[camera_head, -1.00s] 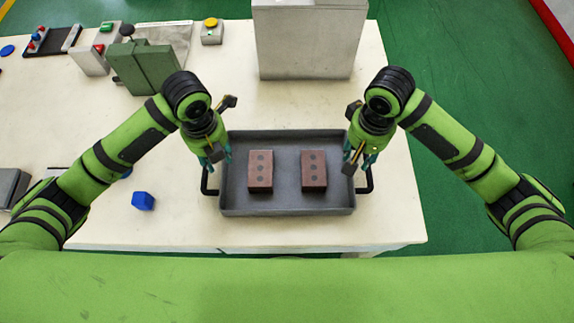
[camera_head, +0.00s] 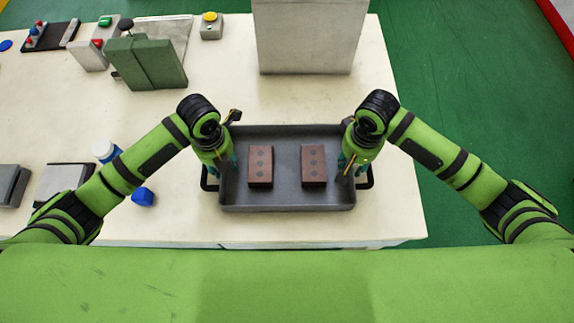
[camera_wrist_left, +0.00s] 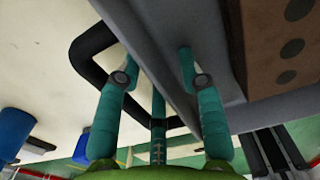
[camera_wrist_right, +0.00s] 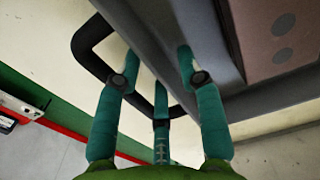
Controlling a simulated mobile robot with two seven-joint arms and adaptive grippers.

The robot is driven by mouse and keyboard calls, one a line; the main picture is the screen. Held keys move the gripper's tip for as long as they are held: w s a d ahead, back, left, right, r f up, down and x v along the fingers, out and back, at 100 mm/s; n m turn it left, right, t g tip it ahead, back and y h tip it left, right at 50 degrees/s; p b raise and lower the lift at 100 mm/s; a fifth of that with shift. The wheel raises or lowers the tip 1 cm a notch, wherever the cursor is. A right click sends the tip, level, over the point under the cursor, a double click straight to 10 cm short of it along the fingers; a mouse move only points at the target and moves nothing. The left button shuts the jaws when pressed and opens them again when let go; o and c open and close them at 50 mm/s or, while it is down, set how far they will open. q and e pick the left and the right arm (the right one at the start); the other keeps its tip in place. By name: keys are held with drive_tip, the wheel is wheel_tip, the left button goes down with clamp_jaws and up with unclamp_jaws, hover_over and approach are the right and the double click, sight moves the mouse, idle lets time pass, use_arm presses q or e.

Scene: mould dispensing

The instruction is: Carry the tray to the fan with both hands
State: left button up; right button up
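The grey tray (camera_head: 287,197) lies flat on the table and holds two brown moulds (camera_head: 260,167) (camera_head: 313,166), each with dark round spots. Black handles stand out from its left side (camera_head: 206,181) and right side (camera_head: 369,178). My left gripper (camera_head: 226,172) is at the left handle. In the left wrist view its teal fingers are spread, with the handle (camera_wrist_left: 84,62) and tray wall between them. My right gripper (camera_head: 350,168) is at the right handle, its fingers spread likewise around the handle (camera_wrist_right: 86,48) and wall. Contact cannot be told. No fan is recognisable.
A large grey block (camera_head: 305,40) stands behind the tray. A green box (camera_head: 146,62), button boxes and a yellow-button box (camera_head: 211,26) stand at the back left. A blue block (camera_head: 143,197) and white bottle (camera_head: 103,150) are near my left arm. Green floor lies right of the table.

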use_arm(q)
clamp_jaws()
use_arm(e)
clamp_jaws()
use_arm(q)
drive_tip(key=shift+w+r, duration=0.1)
drive_tip(key=shift+r, duration=0.05)
use_arm(e)
drive_tip(key=shift+w+r, duration=0.1)
drive_tip(key=shift+r, duration=0.1)
